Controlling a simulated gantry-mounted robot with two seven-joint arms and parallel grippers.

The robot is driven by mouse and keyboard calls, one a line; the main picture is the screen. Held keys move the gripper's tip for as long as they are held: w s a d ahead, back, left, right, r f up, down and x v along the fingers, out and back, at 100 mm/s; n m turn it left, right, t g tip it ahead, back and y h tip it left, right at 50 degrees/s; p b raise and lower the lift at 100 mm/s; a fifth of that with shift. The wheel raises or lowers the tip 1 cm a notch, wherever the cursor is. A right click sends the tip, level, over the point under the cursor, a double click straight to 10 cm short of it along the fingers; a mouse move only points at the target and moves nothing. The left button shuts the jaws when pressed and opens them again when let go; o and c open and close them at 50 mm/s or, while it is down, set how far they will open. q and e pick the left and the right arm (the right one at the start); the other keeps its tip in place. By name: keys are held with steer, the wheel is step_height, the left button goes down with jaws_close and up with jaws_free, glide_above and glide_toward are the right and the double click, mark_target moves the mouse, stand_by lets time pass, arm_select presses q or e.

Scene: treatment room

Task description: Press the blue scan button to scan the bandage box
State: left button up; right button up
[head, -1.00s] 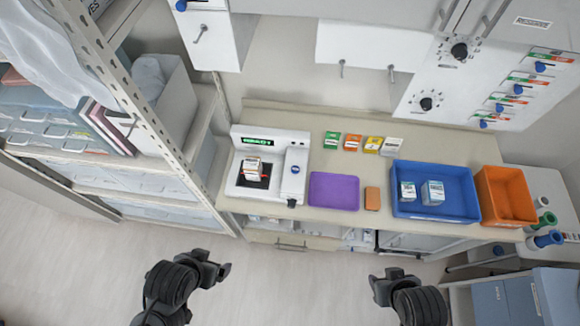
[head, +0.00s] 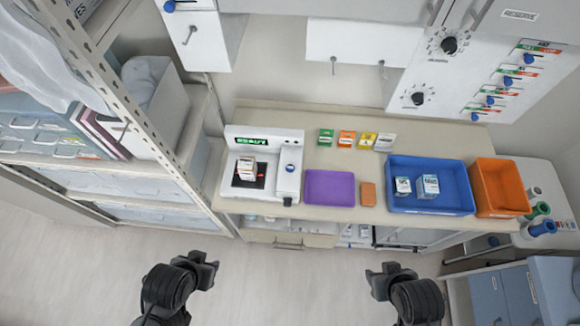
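The white scanner (head: 238,192) stands at the left end of the counter, with a lit green display (head: 252,142) at its back. A small white and orange box (head: 246,167), which looks like the bandage box, sits on its dark scan plate. The blue scan button (head: 290,168) is on the raised right part of the scanner, and nothing covers it. My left gripper (head: 212,272) is in front of and below the counter, apart from the scanner. My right gripper (head: 378,276) is also in front of the counter, further right. Neither gripper touches anything; their finger gaps are hard to make out.
On the counter are a purple tray (head: 330,187), an orange block (head: 367,194), a blue bin (head: 440,208) with two boxes, and an orange bin (head: 502,188). Several small coloured boxes stand behind. A shelf post (head: 150,128) rises left of the scanner. Floor before the counter is free.

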arm_select(q)
jaws_close()
stand_by(1.2)
